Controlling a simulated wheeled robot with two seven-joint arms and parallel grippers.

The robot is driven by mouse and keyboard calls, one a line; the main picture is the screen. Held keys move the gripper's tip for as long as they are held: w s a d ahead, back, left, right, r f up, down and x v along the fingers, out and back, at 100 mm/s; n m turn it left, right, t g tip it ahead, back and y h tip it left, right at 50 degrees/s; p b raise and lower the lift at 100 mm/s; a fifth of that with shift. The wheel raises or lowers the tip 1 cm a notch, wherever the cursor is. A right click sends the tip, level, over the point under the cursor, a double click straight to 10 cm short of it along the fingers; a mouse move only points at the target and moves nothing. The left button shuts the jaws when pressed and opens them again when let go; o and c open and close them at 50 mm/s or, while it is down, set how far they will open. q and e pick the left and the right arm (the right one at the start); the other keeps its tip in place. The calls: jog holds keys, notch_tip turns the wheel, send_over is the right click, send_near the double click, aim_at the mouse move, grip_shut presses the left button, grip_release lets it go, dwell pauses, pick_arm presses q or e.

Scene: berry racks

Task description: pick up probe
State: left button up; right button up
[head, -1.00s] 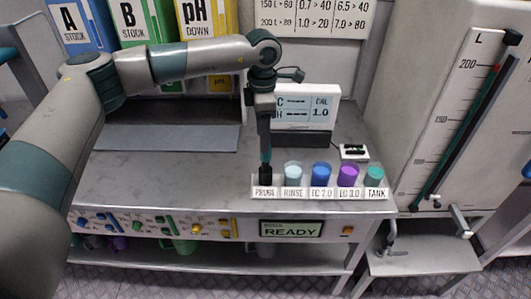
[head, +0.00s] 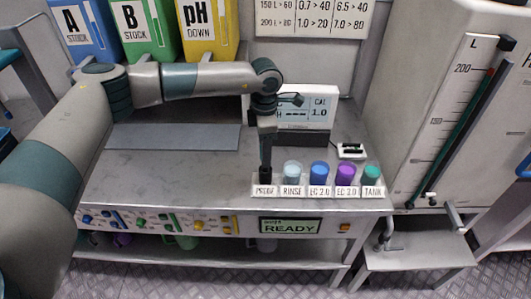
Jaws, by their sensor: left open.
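The probe (head: 265,151) is a thin dark upright stick in the dark holder (head: 265,175) behind the "PROBE" label, at the left end of a row of cups. My left gripper (head: 267,130) points down at the probe's upper part from directly above. Its jaws are open, but the fingers are small and blend with the probe, so I cannot tell whether they touch it. My right gripper is not in view.
Cups labelled RINSE (head: 293,172), EC 2.0 (head: 319,172), a purple one (head: 345,174) and TANK (head: 371,175) stand close on the right. A white display (head: 318,108) stands behind. The counter (head: 165,175) to the left is clear.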

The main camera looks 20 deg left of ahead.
pick_arm(q)
jog(key=shift+f, duration=0.5)
jog(key=c, duration=1.1)
jog(key=shift+c, duration=0.2)
jog(key=shift+r, duration=0.15)
